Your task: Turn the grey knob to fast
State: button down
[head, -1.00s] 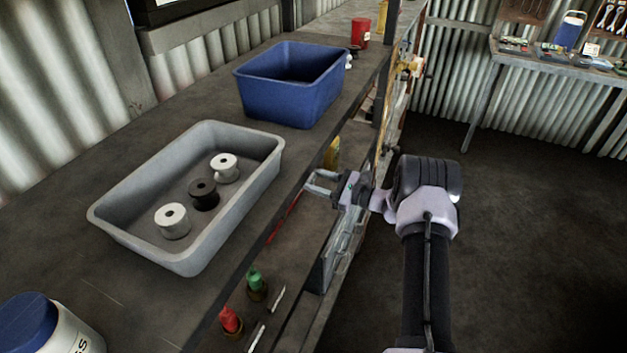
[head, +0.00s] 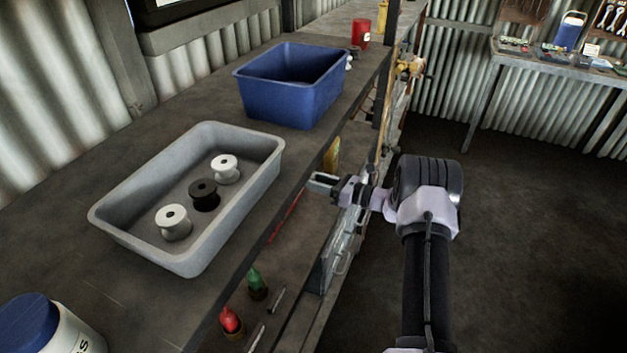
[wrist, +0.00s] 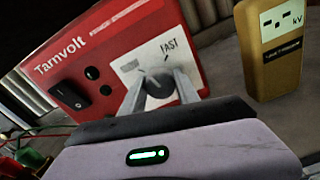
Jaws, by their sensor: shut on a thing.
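The grey knob (wrist: 158,84) sits on a white plate (wrist: 130,68) on the front of a red Tamvolt box (wrist: 100,48), in the wrist view. The word FAST is printed above the knob to the right; another label at the upper left is too blurred to read. My gripper (wrist: 160,90) has its fingers on either side of the knob and is shut on it. In the head view my gripper (head: 322,184) reaches in at the shelf edge, and the knob is hidden there.
A black rocker switch (wrist: 68,95) and round black sockets are left of the knob. A yellow kV meter (wrist: 283,45) stands to the right. Above the shelf, a grey tray (head: 130,238) with spools and a blue bin (head: 290,95) stand on the bench.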

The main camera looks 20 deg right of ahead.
jog(key=m, duration=0.6)
jog(key=shift+p, duration=0.4)
jog(key=m, duration=0.5)
jog(key=shift+g+p, duration=0.3)
jog(key=shift+m, duration=0.3)
jog(key=c, duration=0.9)
grip_release()
jog(key=shift+d, duration=0.1)
jog(key=f+p+v, duration=0.1)
jog(key=p+v, duration=0.1)
jog(key=v, duration=1.5)
jog(key=shift+r, duration=0.3)
